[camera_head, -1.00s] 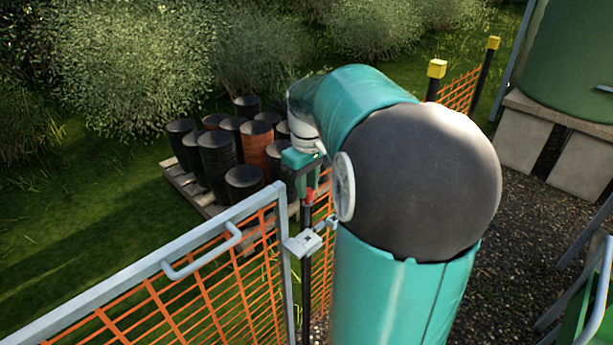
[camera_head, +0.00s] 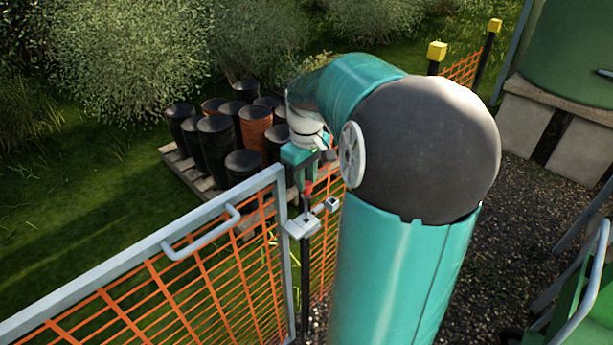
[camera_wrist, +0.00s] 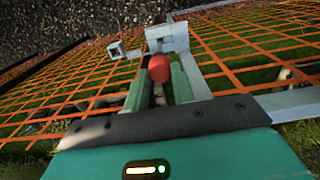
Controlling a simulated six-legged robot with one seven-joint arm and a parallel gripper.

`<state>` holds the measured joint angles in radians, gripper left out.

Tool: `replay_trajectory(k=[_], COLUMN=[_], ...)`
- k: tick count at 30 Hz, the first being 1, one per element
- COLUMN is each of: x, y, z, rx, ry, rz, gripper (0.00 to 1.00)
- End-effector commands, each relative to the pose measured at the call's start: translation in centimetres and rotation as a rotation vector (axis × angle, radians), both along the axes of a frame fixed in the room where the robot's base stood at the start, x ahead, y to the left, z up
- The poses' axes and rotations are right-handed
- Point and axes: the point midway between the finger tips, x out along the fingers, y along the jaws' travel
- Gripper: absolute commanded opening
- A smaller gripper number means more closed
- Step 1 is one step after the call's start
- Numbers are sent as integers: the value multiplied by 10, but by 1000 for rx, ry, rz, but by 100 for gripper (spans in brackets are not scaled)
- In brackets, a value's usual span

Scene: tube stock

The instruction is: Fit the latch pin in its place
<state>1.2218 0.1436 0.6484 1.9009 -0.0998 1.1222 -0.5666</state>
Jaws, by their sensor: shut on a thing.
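My gripper (camera_head: 307,186) is above the latch at the end of the mesh gate. It is shut on the latch pin, whose red head (camera_wrist: 158,67) shows between the two green fingers in the wrist view. The red head also shows small below the fingers in the head view (camera_head: 308,188). The grey latch housing (camera_head: 302,226) sits just below, and shows beyond the red head in the wrist view (camera_wrist: 168,38). A small grey square eye (camera_head: 332,203) stands to its right. The pin's lower end is hidden, so I cannot tell whether it touches the latch.
The gate's grey top rail (camera_head: 130,262) with a looped handle (camera_head: 203,238) runs to the lower left. Orange mesh (camera_head: 190,290) fills it. Dark rolls (camera_head: 215,150) stand on a pallet behind. A yellow-capped post (camera_head: 436,52) and a green tank (camera_head: 570,50) are at right.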

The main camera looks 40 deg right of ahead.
Motion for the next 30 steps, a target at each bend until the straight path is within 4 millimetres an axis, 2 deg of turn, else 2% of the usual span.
replay_trajectory(k=[1, 18, 30], x=[-1, 0, 1], y=[2, 2, 2], z=[-6, -10, -23], rx=[11, 12, 12], ry=[7, 7, 6], rz=[2, 3, 3], gripper=[0, 0, 0])
